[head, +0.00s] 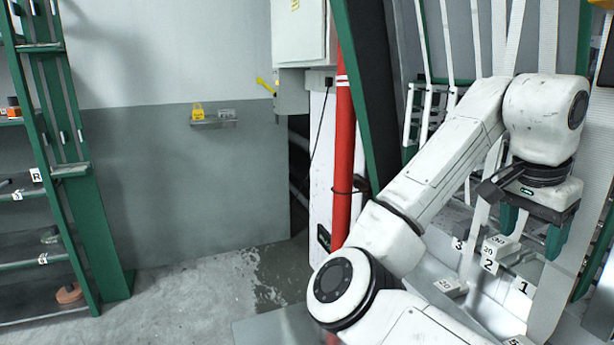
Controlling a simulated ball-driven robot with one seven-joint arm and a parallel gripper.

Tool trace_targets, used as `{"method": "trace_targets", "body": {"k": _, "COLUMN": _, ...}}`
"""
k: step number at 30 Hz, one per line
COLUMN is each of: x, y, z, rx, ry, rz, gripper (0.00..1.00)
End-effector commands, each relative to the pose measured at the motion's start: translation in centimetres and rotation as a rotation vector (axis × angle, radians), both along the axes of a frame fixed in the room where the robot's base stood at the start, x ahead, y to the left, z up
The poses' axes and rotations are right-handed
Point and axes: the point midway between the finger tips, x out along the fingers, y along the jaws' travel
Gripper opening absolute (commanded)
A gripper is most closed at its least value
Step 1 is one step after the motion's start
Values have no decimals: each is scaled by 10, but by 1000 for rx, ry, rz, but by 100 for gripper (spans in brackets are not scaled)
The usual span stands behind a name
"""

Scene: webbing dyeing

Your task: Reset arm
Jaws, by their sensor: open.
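My gripper (531,234) hangs at the right of the head view, pointing down at the end of my white arm. Its two dark green fingers are apart, and I see nothing held between them. It is above the numbered places on the machine, close to the labels 1 (524,288) and 2 (489,266). A white block marked 20 (497,247) sits just left of and below the fingers. Another white block marked 30 (450,287) lies lower left. My arm hides part of the machine.
White webbing straps (549,300) run down close around my gripper. A red pipe (343,140) and a grey wall box (300,32) stand left of my arm. A green shelf rack (91,205) is at far left. The floor (190,300) between is clear.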

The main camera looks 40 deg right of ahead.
Motion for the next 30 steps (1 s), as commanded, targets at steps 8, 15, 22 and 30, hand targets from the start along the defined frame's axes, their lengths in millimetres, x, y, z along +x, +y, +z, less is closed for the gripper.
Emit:
{"method": "trace_targets", "body": {"k": 8, "x": 5, "y": -3, "z": -14, "rx": -56, "ry": 30, "rz": 46, "gripper": 67}}
{"method": "trace_targets", "body": {"k": 15, "x": 12, "y": -7, "z": -32, "rx": -127, "ry": 66, "rz": 119, "gripper": 67}}
{"method": "trace_targets", "body": {"k": 22, "x": 25, "y": -8, "z": -64, "rx": -226, "ry": 125, "rz": 258, "gripper": 67}}
{"method": "trace_targets", "body": {"k": 30, "x": 50, "y": 7, "z": -130, "rx": -340, "ry": 217, "rz": 573, "gripper": 67}}
